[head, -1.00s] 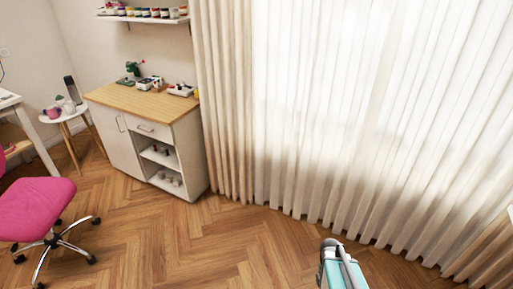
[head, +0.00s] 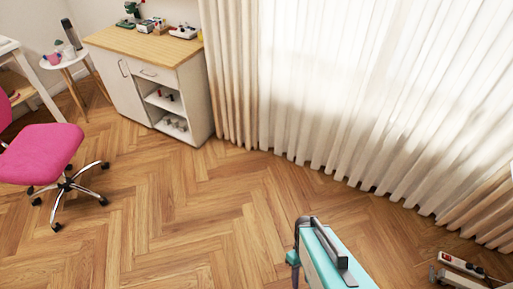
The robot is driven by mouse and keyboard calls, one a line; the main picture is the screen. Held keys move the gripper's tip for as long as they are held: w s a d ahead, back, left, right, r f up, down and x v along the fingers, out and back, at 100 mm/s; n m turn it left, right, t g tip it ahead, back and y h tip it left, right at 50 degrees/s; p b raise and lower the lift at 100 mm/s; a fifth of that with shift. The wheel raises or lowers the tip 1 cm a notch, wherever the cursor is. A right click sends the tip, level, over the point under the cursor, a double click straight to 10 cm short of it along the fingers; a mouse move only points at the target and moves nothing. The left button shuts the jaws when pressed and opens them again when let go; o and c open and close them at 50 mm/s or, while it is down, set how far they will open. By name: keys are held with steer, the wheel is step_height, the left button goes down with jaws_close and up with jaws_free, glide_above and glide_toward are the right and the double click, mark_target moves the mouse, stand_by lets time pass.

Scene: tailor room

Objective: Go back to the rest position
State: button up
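My gripper cannot be made out in the head view, so whether it is open or shut does not show. A teal piece with a grey handle-like bar reaches in from the bottom edge, right of centre; it seems to be a part of my own body. No object is seen held.
A white cabinet (head: 125,85) with a wooden top stands at the back left. A pink wheeled chair (head: 40,152) is at the left, near a small round side table (head: 62,62). Curtains (head: 330,90) line the back right. A power strip (head: 460,264) lies bottom right. The middle wooden floor (head: 190,215) is clear.

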steer(key=m, duration=0.6)
steer(key=shift+w+a, duration=0.2)
steer(key=shift+c, duration=0.9)
